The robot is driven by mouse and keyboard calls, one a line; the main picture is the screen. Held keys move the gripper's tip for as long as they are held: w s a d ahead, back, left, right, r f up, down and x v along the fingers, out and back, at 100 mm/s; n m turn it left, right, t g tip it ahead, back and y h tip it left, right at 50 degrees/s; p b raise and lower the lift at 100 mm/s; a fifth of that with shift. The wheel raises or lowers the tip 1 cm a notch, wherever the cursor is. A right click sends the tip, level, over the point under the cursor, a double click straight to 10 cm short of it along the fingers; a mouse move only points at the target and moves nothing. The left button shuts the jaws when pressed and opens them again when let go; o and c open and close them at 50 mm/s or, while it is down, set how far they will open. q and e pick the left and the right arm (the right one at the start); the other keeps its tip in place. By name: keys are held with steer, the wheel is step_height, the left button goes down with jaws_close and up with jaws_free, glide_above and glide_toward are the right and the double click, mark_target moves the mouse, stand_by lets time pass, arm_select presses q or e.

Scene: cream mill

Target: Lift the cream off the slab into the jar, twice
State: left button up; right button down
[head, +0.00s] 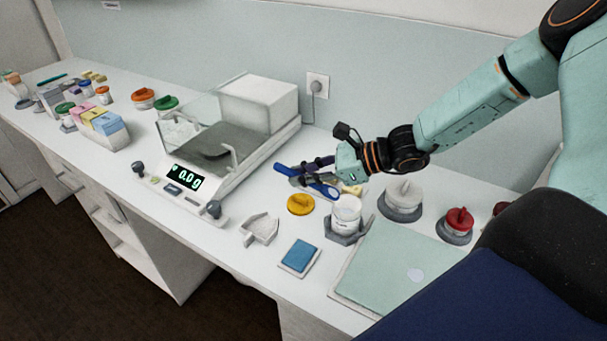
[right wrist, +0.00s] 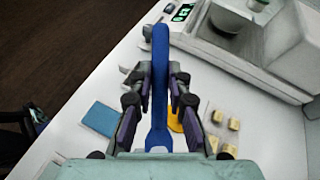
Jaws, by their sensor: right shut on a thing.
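A pale green slab (head: 385,270) lies at the front right of the bench. A small white dab of cream (head: 415,275) sits on it. An open white jar (head: 346,210) stands upright in a grey holder (head: 345,237) just behind the slab. My right gripper (head: 312,172) is shut on a blue spatula (head: 323,189), held above the bench behind the jar and apart from it. In the right wrist view the blue spatula (right wrist: 160,75) runs lengthwise between the two fingers. My left gripper is not in view.
A yellow lid (head: 300,204) lies left of the jar. A blue pad (head: 299,255) and a pale tray (head: 260,229) lie in front. A balance (head: 200,170) reading 0.0 g stands left. A white-knobbed pot (head: 403,198) and a red-topped one (head: 459,220) stand right.

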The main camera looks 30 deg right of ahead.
mark_target(286, 166)
steer(key=shift+r+p, duration=1.35)
steer(key=shift+r, duration=0.45)
steer(key=shift+f, duration=0.1)
